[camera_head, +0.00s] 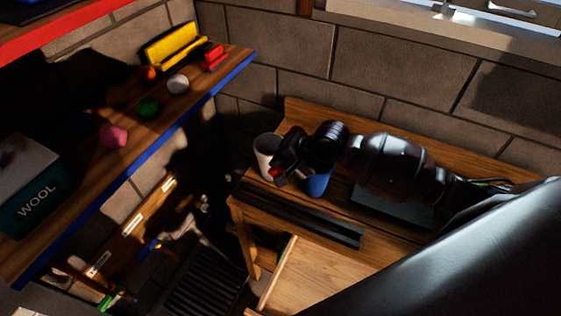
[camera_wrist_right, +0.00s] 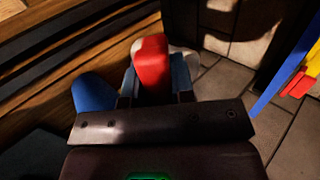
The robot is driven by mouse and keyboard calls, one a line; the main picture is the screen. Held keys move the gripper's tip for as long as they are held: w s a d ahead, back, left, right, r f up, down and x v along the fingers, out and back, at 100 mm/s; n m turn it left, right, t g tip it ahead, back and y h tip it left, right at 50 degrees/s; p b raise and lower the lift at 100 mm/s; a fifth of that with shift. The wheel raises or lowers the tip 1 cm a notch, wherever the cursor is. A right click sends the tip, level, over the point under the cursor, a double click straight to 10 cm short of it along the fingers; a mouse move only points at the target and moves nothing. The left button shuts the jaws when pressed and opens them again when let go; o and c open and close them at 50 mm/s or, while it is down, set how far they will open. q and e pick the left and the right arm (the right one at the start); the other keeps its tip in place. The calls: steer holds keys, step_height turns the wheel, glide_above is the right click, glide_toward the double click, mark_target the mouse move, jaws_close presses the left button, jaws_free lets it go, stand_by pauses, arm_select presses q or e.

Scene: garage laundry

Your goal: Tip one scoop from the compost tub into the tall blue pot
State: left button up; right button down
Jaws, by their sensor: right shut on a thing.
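The blue pot (camera_head: 316,185) stands on the wooden bench, partly hidden under my right arm; its blue side also shows in the wrist view (camera_wrist_right: 93,92). My right gripper (camera_head: 284,170) is shut on a red handle (camera_wrist_right: 152,58), likely the scoop's. The scoop's bowl is hidden, so I cannot tell whether it holds anything. The gripper is just left of the blue pot, by a pale grey-white pot (camera_head: 263,146) at the bench's left end. I cannot tell which container is the compost tub. My left gripper is not in view.
A long dark slotted strip (camera_head: 300,212) runs along the bench front. A dark flat tray (camera_head: 392,208) lies right of the blue pot. A blue-edged shelf (camera_head: 180,112) at left holds small coloured things and a WOOL box (camera_head: 35,205). A brick wall stands behind.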

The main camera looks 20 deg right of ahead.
steer(key=shift+f+t+y, duration=0.1)
steer(key=shift+t+y, duration=0.2)
steer(key=shift+s+d+t+y+b, duration=0.1)
steer(key=shift+s+t+y+b, duration=0.05)
steer(key=shift+t+y+b, duration=0.2)
steer(key=shift+s+d+t+y+b, duration=0.15)
steer(key=shift+t+y+b, duration=0.4)
steer(key=shift+t+b, duration=0.3)
steer(key=shift+r+t+y+b, duration=0.35)
steer(key=shift+t+y+b, duration=0.2)
steer(key=shift+b, duration=0.55)
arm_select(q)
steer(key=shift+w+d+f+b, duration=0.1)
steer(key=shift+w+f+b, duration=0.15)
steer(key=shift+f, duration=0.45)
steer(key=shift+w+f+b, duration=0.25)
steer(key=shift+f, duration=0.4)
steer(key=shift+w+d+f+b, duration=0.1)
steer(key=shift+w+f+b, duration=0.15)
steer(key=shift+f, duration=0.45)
arm_select(e)
steer(key=shift+s+d+r+t+y, duration=0.1)
steer(key=shift+s+r+t+y, duration=0.05)
steer(key=shift+r+t+y, duration=0.1)
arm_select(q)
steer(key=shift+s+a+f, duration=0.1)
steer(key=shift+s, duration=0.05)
arm_select(e)
steer(key=shift+r, duration=0.1)
